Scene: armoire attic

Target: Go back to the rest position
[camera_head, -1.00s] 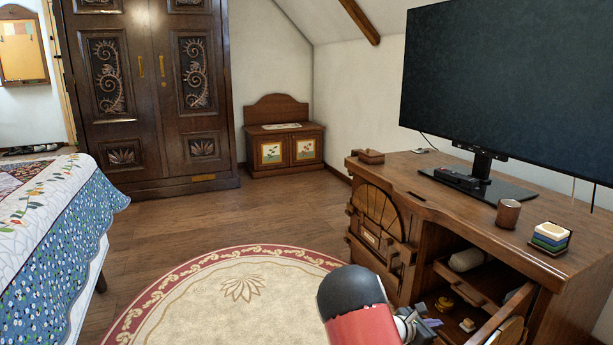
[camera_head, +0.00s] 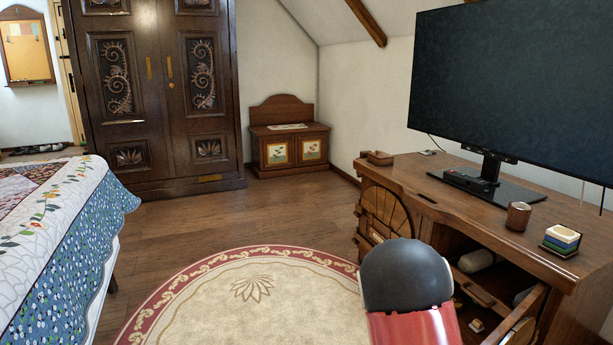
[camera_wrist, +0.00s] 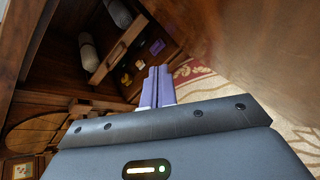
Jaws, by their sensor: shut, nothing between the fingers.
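My gripper (camera_wrist: 156,86) shows in the wrist view with its two purple fingers pressed together and nothing between them. It is in front of the open wooden TV cabinet (camera_head: 568,262), apart from the things inside it. In the head view my arm's dark, rounded link with a red section covers part of the cabinet front, and the gripper is hidden behind it. In the wrist view the cabinet's open compartment (camera_wrist: 70,75) lies beyond the fingers, with rolled grey items (camera_wrist: 88,52) and small objects inside.
A TV (camera_head: 510,90), a brown cup (camera_head: 518,216) and stacked coasters (camera_head: 561,238) stand on the cabinet. A round rug (camera_head: 250,300) covers the floor. The bed (camera_head: 75,225) is at left, the armoire (camera_head: 160,90) and a small chest (camera_head: 290,148) behind. Floor between is clear.

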